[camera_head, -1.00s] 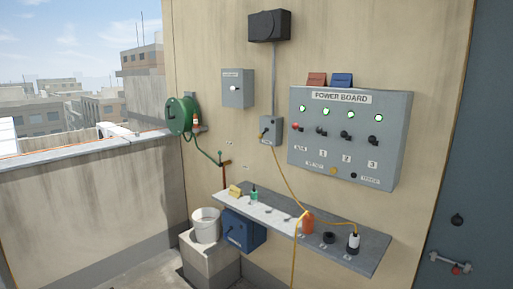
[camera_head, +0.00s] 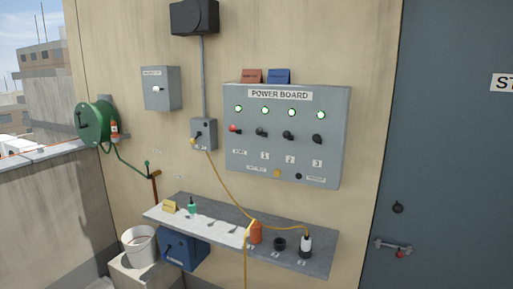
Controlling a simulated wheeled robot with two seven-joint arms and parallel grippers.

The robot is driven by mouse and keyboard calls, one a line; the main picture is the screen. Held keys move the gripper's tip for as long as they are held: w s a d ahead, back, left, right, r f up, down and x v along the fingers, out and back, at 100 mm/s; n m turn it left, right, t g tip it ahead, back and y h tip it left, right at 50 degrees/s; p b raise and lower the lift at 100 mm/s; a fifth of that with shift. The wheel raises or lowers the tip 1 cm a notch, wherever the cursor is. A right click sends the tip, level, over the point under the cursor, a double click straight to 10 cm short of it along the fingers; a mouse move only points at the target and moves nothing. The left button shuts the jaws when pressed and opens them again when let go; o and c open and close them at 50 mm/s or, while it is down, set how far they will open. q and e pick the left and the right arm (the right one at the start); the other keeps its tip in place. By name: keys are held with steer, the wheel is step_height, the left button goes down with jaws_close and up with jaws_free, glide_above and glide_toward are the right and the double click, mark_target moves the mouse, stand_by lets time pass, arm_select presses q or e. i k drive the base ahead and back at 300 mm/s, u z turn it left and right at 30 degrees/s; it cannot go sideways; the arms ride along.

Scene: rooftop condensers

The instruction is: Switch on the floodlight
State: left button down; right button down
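A black box-shaped fitting (camera_head: 194,16), which looks like the floodlight, is mounted high on the beige wall; no glow shows on it. A grey conduit (camera_head: 202,75) runs down from it to a small grey switch box (camera_head: 204,134) with a small lever and a yellow cable. To the right is the grey power board (camera_head: 285,172), with several lit green lamps, a red-ended lever (camera_head: 235,129) and black levers (camera_head: 289,135) in a row. Its small lower labels are too blurred to read. Neither of my grippers is in view.
A blue-grey door (camera_head: 450,150) is right.

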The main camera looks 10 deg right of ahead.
mark_target(193, 141)
steer(key=z, duration=0.2)
steer(key=i, duration=1.2)
steer(key=u, duration=0.7)
